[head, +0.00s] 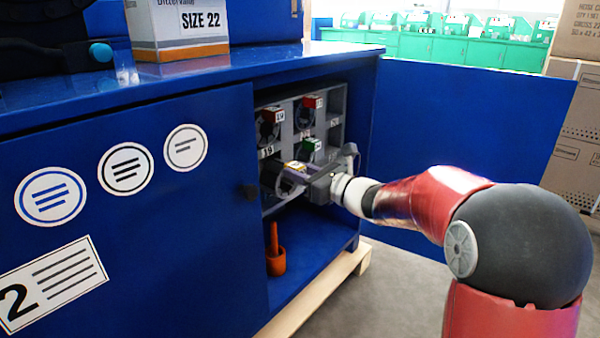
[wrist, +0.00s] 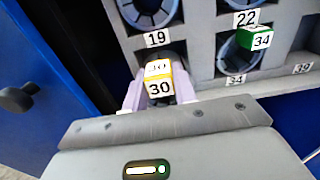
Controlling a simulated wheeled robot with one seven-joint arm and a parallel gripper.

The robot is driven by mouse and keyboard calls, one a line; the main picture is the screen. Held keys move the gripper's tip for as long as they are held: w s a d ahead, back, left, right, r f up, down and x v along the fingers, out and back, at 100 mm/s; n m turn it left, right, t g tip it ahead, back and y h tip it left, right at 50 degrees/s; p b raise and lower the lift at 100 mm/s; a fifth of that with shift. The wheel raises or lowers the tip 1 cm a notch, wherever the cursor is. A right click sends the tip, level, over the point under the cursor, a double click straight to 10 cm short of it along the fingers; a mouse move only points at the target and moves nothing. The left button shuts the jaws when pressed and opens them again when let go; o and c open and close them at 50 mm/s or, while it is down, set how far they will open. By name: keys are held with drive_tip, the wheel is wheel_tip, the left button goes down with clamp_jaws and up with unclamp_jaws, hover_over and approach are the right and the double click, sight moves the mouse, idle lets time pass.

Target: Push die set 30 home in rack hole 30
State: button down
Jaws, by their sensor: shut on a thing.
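Die set 30 (wrist: 158,80) has a yellow and white top marked 30 and sits between the pale purple fingers of my gripper (wrist: 160,92). Its yellow top also shows in the head view (head: 294,166), with my gripper (head: 291,177) shut on it at the rack's lower left. The grey rack (wrist: 200,62) has number labels under its holes. Die set 30 is in front of the lower-left hole, below label 19 (wrist: 157,38). It covers that hole, and my gripper hides the label below. I cannot tell how deep its far end is.
A green-topped die set 34 (wrist: 255,38) sits in the hole to the right. Red-topped die sets (head: 279,116) fill upper holes. The blue cabinet (head: 130,190) walls are close around the rack.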

sight(280, 162)
drive_tip(key=shift+r+x, duration=0.2)
drive_tip(key=shift+x, duration=3.05)
drive_tip(key=c, duration=1)
unclamp_jaws()
drive_tip(key=shift+f, duration=0.1)
drive_tip(key=shift+c, duration=0.2)
drive_tip(key=shift+f, duration=0.25)
drive_tip(key=v, duration=0.7)
drive_tip(key=shift+s+d+r, duration=0.2)
drive_tip(key=shift+s+d, duration=0.1)
